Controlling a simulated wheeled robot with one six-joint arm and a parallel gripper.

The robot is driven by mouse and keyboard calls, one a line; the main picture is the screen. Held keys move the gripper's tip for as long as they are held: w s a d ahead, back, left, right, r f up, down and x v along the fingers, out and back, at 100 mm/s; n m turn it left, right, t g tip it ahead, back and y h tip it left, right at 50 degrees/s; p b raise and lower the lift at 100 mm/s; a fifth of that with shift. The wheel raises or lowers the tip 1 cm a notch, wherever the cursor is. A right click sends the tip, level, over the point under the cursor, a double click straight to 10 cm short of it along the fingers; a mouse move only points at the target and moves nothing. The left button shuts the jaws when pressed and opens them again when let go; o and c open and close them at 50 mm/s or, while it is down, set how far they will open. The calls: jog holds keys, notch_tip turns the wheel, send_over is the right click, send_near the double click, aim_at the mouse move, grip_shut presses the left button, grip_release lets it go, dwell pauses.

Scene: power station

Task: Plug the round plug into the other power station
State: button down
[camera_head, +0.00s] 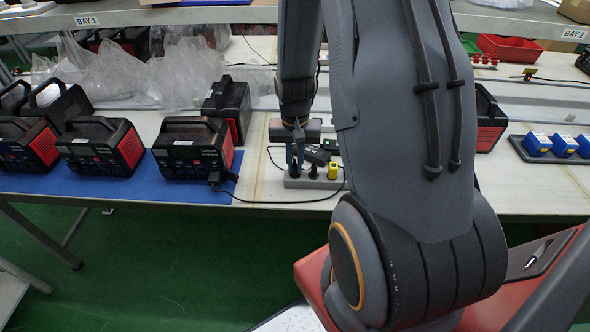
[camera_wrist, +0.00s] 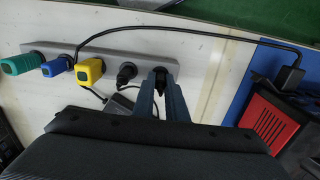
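A black round plug (camera_wrist: 160,82) stands in the end socket of the grey power strip (camera_wrist: 60,52); the strip also shows in the head view (camera_head: 292,183). My gripper (camera_wrist: 160,92) points down at this end, one finger on each side of the plug; it also shows in the head view (camera_head: 296,165). I cannot tell whether the fingers press on it. Another black plug (camera_wrist: 126,74) is beside it. A black-and-red power station (camera_head: 192,148) is left of the strip, a black plug (camera_head: 218,178) at its lower front. Another power station (camera_head: 100,147) stands further left.
Green, blue and yellow plugs (camera_wrist: 90,70) fill the strip's other end. A black cable (camera_wrist: 200,32) runs from the strip toward the nearest station. More stations and plastic bags (camera_head: 185,75) crowd the left. A tray of blue blocks (camera_head: 537,144) lies right.

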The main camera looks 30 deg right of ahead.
aim_at(295, 164)
jog(key=shift+r+p, duration=2.35)
jog(key=shift+r, duration=0.65)
